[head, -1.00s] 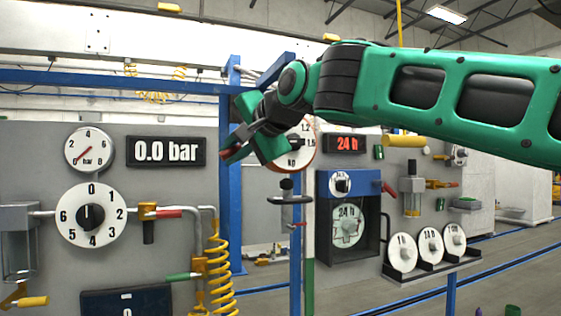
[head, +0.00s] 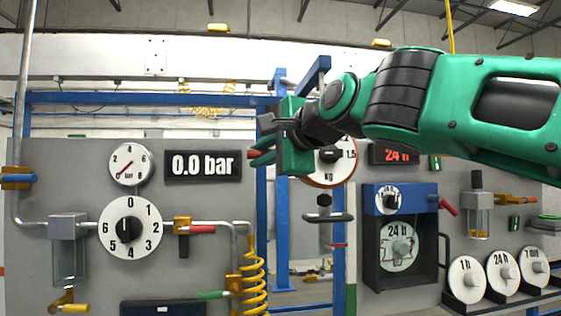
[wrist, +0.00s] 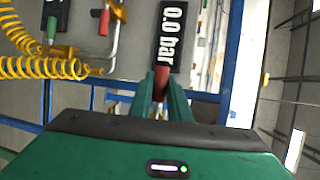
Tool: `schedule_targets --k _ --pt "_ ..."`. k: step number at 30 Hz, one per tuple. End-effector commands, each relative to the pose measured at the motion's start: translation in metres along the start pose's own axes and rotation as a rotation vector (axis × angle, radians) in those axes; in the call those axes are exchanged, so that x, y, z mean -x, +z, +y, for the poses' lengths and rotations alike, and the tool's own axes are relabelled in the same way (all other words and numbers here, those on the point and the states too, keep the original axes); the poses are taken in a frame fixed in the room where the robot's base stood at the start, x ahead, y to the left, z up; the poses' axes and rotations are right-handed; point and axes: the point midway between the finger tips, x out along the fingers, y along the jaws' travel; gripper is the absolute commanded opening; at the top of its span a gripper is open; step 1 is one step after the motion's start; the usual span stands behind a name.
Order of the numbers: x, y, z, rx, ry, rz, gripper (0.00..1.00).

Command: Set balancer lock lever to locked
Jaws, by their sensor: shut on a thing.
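My gripper (head: 264,148) is raised in front of the blue post, to the right of the bar display, with its fingers pointing left. In the wrist view the fingers (wrist: 160,92) are shut on a red handle (wrist: 160,84). Its red end also shows in the head view (head: 261,154). I cannot tell whether this handle is the balancer lock lever or what it is fixed to. A round kg dial (head: 340,165) is partly hidden behind my gripper. Below it hangs a dark hook-like bar (head: 328,217).
The left panel holds a bar gauge (head: 130,164), a display reading 0.0 bar (head: 203,166), a numbered knob (head: 130,228) and a yellow coiled hose (head: 253,281). A blue post (head: 282,235) stands right of it.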

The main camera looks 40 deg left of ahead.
Motion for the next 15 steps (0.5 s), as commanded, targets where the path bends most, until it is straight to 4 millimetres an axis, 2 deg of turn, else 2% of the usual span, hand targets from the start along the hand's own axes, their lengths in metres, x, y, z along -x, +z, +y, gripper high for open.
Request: schedule_targets --k 1,13,14,15 --pt "-0.0006 -0.005 0.0008 -0.006 0.001 0.008 0.0" --pt "-0.0011 -0.0059 0.0008 -0.01 0.0 0.01 0.0" --pt "-0.0011 -0.0061 0.0008 -0.01 0.0 0.01 0.21" --pt "-0.0011 -0.0057 0.0008 -0.01 0.0 0.01 0.24"
